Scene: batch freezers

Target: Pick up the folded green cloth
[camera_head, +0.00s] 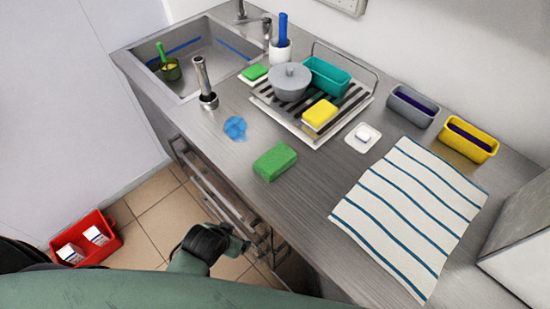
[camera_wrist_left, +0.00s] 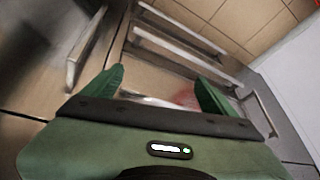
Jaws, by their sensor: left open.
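A thick green block (camera_head: 275,162), which looks like the folded green cloth, lies flat on the steel counter near its front edge, left of the striped towel. My left gripper (camera_head: 238,241) is below the counter level, in front of the cabinet handles. In the left wrist view its two green fingers (camera_wrist_left: 160,88) are spread apart with nothing held between them. The green cloth is not visible in the left wrist view. My right gripper is not in view.
A blue puddle-like patch (camera_head: 235,128) lies left of the green block. A drying rack (camera_head: 318,132) stands behind it. A striped towel (camera_head: 412,215) covers the right counter. Cabinet handles (camera_head: 215,190) project at the front. A red crate (camera_head: 88,240) sits on the floor.

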